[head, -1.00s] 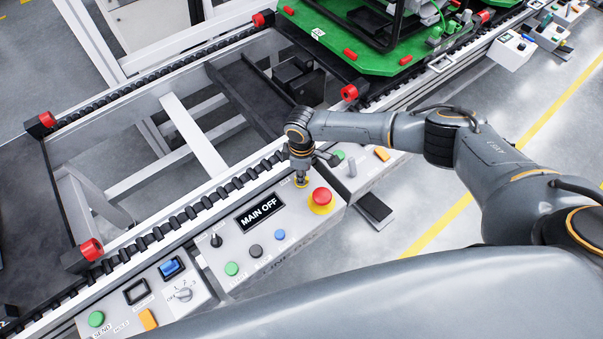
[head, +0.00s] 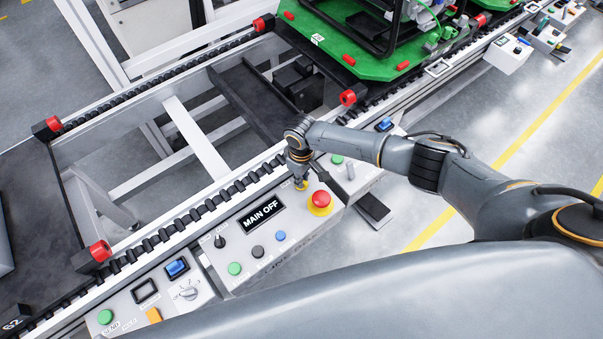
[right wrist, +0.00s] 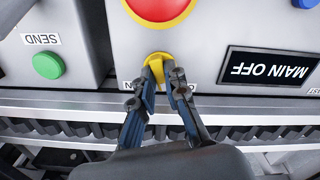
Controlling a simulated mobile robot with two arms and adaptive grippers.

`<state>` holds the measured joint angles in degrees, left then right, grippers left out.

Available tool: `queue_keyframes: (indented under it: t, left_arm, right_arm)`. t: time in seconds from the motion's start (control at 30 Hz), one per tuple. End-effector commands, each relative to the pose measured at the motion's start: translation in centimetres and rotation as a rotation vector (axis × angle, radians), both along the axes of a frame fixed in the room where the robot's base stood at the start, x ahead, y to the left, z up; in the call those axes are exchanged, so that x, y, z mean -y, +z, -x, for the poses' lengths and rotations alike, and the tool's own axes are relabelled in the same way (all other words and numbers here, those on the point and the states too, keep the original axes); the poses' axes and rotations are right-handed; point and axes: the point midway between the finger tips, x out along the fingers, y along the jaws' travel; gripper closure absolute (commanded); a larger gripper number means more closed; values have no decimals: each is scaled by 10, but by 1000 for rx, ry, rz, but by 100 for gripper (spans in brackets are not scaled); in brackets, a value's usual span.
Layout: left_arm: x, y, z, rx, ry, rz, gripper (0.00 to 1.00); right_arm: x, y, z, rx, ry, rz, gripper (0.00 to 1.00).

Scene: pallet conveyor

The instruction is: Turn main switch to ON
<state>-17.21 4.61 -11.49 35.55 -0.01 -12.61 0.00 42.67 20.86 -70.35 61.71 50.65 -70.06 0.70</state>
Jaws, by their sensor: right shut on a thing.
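The main switch (right wrist: 157,60) is a small yellow knob on the grey control box (head: 250,220). In the right wrist view it sits between the red emergency button and the conveyor rollers. My right gripper (right wrist: 160,74) is shut on the knob, one finger on each side. In the head view the right gripper (head: 301,183) comes down on the knob from above, hiding most of it. The black display (head: 262,213) reads MAIN OFF; it also shows upside down in the right wrist view (right wrist: 268,69). My left gripper is not in view.
The red emergency button (head: 319,200) stands close beside the switch. Green, black and blue buttons (head: 258,251) and a small black selector (head: 219,240) are on the same box. The roller conveyor (head: 190,220) runs behind it. A green pallet (head: 350,60) stands farther along.

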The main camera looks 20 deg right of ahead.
Motion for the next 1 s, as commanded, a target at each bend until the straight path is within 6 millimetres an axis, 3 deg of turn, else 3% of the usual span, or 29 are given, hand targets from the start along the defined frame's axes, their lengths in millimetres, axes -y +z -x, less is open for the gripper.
queue_keyframes:
  t: [0.4, 1.0]
  left_arm:
    - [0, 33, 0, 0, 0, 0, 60]
    - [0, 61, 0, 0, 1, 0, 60]
  right_arm:
    - [-1, 3, 1, -3, -399, -1, 100]
    - [-1, 2, 0, 0, -932, 1, 100]
